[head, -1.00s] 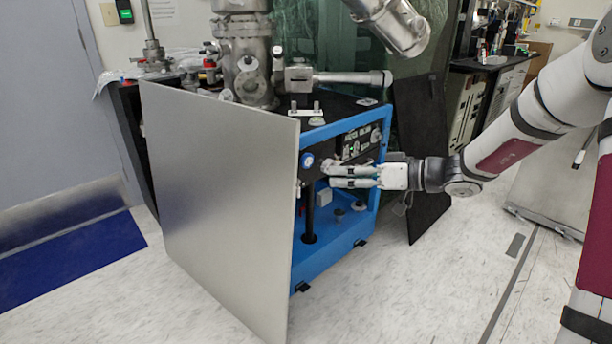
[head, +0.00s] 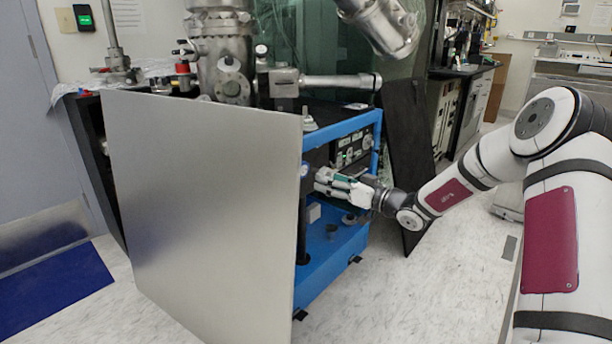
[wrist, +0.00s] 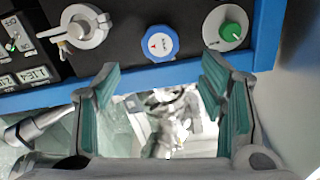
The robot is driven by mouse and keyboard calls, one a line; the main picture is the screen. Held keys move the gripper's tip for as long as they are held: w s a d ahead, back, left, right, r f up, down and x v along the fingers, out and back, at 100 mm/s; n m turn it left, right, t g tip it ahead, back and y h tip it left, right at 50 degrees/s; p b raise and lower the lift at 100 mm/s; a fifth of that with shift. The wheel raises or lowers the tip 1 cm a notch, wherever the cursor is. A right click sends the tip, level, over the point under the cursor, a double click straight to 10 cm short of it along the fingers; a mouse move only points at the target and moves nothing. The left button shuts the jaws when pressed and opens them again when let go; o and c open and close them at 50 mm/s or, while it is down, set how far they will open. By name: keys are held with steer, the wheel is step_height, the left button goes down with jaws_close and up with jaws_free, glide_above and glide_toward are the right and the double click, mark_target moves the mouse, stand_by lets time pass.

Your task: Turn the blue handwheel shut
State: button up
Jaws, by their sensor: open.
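The blue handwheel (wrist: 160,43) is a small scalloped blue knob with a white centre and a red mark, set on a black panel. In the wrist view it sits beyond my fingertips, between them sideways. In the head view only a small part of the handwheel (head: 306,171) shows, beside the silver plate's edge. My gripper (wrist: 161,78) is open, with green-lined fingers apart and nothing between them. In the head view my gripper (head: 323,181) is at the front of the blue-framed cabinet, just right of the handwheel. Contact with the panel cannot be told.
In the wrist view a silver lever fitting (wrist: 80,28) is left of the handwheel and a green knob (wrist: 231,35) is right. The blue frame bar (wrist: 150,72) runs below. A large silver plate (head: 200,200) stands left of my gripper; a dark board (head: 405,150) leans behind.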

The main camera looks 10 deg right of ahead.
mark_target(304, 170)
steer(key=b+x, duration=0.2)
steer(key=x, duration=0.7)
steer(key=c, duration=1.2)
